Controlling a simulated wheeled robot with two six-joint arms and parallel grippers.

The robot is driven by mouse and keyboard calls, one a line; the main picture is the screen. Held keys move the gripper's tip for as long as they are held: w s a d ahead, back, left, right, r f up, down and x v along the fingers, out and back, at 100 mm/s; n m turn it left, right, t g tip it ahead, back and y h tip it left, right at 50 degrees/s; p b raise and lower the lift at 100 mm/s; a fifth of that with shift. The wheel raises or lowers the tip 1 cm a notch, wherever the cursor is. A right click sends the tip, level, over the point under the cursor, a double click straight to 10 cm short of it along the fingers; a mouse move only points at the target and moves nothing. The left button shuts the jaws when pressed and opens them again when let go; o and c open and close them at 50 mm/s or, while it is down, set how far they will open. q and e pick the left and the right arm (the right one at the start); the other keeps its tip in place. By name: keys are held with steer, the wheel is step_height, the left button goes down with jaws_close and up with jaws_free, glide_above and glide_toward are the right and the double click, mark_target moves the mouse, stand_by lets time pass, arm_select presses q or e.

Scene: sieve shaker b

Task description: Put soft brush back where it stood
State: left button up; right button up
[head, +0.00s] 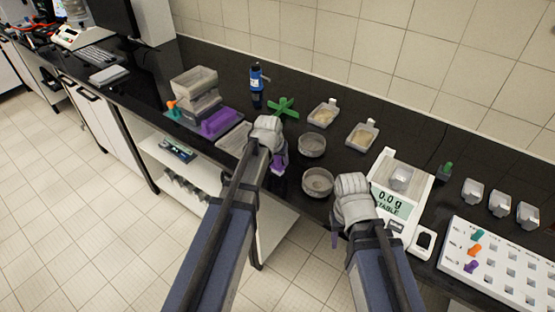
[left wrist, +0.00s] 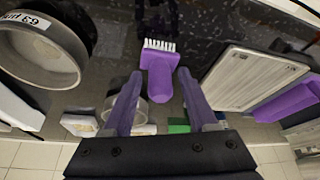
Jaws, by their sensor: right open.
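The soft brush (head: 279,162) is purple with white bristles and is at the tip of my left gripper (head: 277,150), by the counter's front edge. In the left wrist view the brush (left wrist: 158,78) lies between the two fingers of my left gripper (left wrist: 160,80). Whether the bristles touch the counter cannot be told. My right gripper (head: 345,222) is open near the front edge, left of the balance; its fingers are mostly hidden behind the wrist.
Two round sieves (head: 312,145) (head: 318,182) stand between my arms. A flat tray (head: 235,138) and a purple block (head: 220,122) are to the left. A green cross-shaped piece (head: 283,107), two sample trays (head: 324,114) (head: 362,135) and a balance (head: 402,180) are also on the counter.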

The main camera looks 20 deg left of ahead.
steer(key=shift+r, duration=0.1)
arm_select(q)
steer(key=p+v, duration=1.2)
steer(key=s+d+m+g, duration=0.1)
steer(key=s+d+g, duration=0.1)
steer(key=s+d, duration=0.4)
steer(key=s+d+f+m+g+y, duration=0.1)
steer(key=s+d+m+g, duration=0.1)
steer(key=s+d, duration=0.5)
steer(key=s+g, duration=0.1)
steer(key=s, duration=0.5)
steer(key=shift+d+y+b, duration=0.25)
steer(key=shift+y+b, duration=0.05)
arm_select(e)
step_height(320, 180, up, 11)
arm_select(q)
steer(key=shift+f, duration=0.1)
arm_select(e)
steer(key=shift+r, duration=0.1)
